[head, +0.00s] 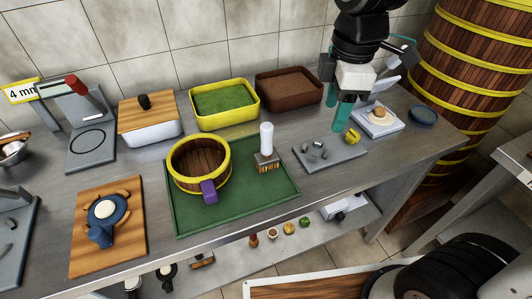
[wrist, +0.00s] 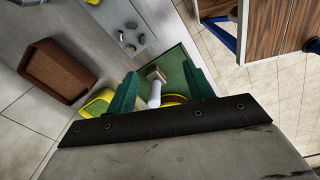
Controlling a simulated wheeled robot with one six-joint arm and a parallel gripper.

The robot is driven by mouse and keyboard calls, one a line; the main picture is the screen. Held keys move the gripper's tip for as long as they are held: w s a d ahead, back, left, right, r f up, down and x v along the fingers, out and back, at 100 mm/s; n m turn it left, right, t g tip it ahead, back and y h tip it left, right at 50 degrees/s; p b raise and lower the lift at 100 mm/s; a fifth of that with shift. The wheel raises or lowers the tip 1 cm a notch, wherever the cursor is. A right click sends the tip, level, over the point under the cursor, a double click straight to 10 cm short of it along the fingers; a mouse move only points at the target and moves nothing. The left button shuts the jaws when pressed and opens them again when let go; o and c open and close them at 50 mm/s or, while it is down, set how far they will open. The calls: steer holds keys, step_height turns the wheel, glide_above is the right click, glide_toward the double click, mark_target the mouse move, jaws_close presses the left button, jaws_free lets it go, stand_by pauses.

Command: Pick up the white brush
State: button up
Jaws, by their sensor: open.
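The white brush (head: 266,140) stands upright on the green tray (head: 235,211), its white handle up and its brown block-shaped head on the tray. In the wrist view the brush (wrist: 155,94) shows between my fingers but farther off. My gripper (head: 337,108) has teal fingers, is open and empty, and hangs above the right part of the counter, to the right of the brush and apart from it. The dark gripper body hides part of the tray in the wrist view.
A wooden tub (head: 199,164) with yellow bands and a purple handle stands left of the brush on the tray. A grey board (head: 328,158) with small pieces lies to its right. Yellow (head: 224,117) and brown (head: 289,103) bins stand behind. A white scale (head: 377,123) is right of my gripper.

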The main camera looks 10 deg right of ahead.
mark_target(267, 142)
steer(key=w+a+f+n, duration=0.2)
steer(key=a+n, duration=0.2)
steer(key=w+a+f+n, duration=0.2)
steer(key=a+n, duration=0.1)
steer(key=n, duration=0.1)
steer(key=w+a+f+n, duration=0.2)
steer(key=a+n, duration=0.2)
steer(key=shift+w+a+f+n, duration=0.1)
steer(key=shift+w+a+n, duration=0.2)
steer(key=shift+w+a, duration=0.1)
steer(key=shift+a+f+n+g, duration=0.15)
steer(key=shift+f+n+g, duration=0.15)
steer(key=shift+n, duration=0.1)
steer(key=shift+f, duration=0.35)
steer(key=f, duration=0.7)
steer(key=shift+s, duration=0.25)
steer(key=shift+c, duration=0.2)
jaws_close()
